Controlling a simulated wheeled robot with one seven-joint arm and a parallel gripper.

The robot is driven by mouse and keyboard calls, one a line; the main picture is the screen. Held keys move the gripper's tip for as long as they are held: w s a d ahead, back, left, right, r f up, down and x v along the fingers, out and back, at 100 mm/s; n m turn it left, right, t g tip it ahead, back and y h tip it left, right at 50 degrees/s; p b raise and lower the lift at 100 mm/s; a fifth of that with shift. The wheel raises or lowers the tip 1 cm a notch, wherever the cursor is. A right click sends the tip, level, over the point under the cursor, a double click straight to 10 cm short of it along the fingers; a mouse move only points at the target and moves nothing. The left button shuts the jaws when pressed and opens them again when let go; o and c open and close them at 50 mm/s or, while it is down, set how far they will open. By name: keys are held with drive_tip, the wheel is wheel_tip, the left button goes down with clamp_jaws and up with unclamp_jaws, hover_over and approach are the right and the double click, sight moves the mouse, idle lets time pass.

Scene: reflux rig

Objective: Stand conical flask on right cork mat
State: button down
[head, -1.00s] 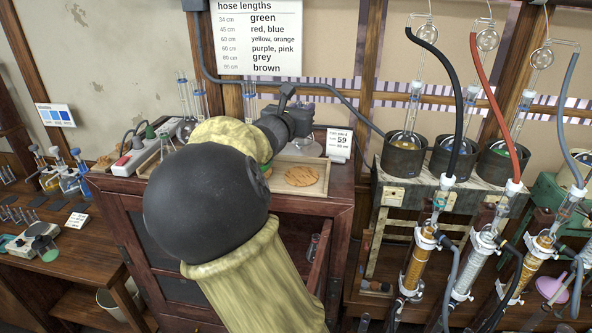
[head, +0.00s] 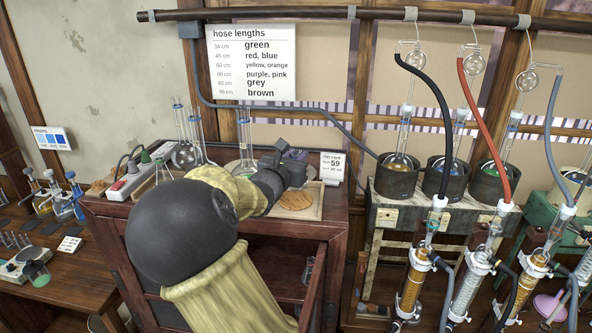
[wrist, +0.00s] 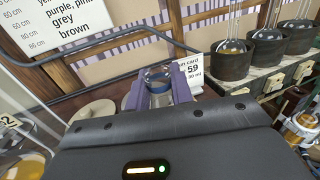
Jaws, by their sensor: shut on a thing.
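My gripper (head: 292,160) is over the back of the cabinet top, behind the visible cork mat. In the wrist view my gripper (wrist: 158,92) has its purple fingers shut on a clear glass vessel with a blue band, which I take as the conical flask (wrist: 157,76). Its lower part is hidden by my gripper, so I cannot tell whether it touches anything. The round cork mat (head: 295,201) lies bare in a shallow wooden tray (head: 314,213), at its right end. My arm hides the tray's left part.
A white card reading 59 (head: 333,167) stands right of my gripper. Black heating pots (head: 397,178) with flasks and hoses stand to the right. A cabinet door (head: 313,287) hangs open in front.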

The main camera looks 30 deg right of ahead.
drive_tip(key=shift+f, duration=0.1)
wheel_tip(320, 180, down, 4)
drive_tip(key=shift+w+r+p, duration=0.1)
drive_tip(key=shift+r+p, duration=0.1)
drive_tip(key=shift+p, duration=0.25)
drive_tip(key=shift+f, duration=0.15)
drive_tip(key=c, duration=1.2)
unclamp_jaws()
drive_tip(key=shift+c, duration=0.2)
drive_tip(key=shift+r, duration=0.2)
drive_tip(key=b+v, duration=0.3)
drive_tip(key=v, duration=0.9)
